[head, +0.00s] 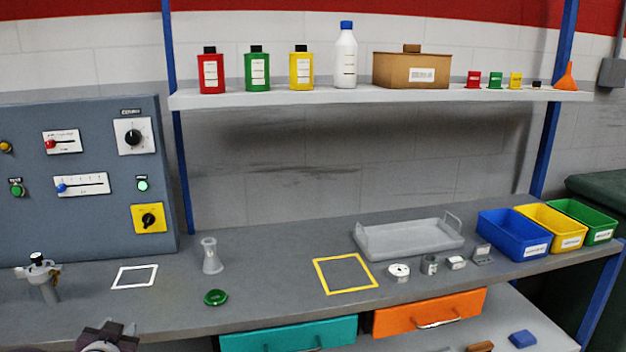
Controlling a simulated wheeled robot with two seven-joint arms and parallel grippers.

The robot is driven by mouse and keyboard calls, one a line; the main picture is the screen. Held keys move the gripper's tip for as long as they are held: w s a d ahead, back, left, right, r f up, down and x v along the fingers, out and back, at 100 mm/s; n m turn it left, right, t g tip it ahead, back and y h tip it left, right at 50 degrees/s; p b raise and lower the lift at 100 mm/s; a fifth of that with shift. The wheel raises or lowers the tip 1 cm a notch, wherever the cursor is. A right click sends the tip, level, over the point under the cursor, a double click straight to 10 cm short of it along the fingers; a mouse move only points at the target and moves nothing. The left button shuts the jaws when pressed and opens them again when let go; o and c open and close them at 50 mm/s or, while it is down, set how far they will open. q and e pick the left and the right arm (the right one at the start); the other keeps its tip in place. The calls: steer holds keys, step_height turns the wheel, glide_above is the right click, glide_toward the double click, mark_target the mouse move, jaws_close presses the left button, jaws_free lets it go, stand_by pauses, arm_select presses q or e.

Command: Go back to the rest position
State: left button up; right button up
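A dark grey part (105,338) pokes up at the bottom edge on the left, in front of the bench. It may be the top of my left gripper or wrist; its fingers cannot be made out. My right gripper is outside the head view. No gripper is seen touching anything on the grey bench (260,290).
On the bench are a valve-like fitting (40,280), a clear flared vessel (211,256), a green lid (215,297), a grey tray (410,252) and a blue bin (512,238). Teal (290,336) and orange (428,315) drawers sit slightly out. Bottles stand on the shelf (290,97).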

arm_select(q)
steer(key=s+d+f+n+g+h, duration=0.3)
steer(key=s+d+f+g, duration=0.5)
steer(key=s+f, duration=0.25)
steer(key=s+d+m+g+h, duration=0.15)
steer(key=s+d+g, duration=0.25)
steer(key=s+d, duration=0.7)
step_height(320, 180, up, 18)
steer(key=p, duration=1.8)
steer(key=shift+w+r+m, duration=0.15)
steer(key=shift+w+m, duration=0.05)
steer(key=shift+m, duration=0.15)
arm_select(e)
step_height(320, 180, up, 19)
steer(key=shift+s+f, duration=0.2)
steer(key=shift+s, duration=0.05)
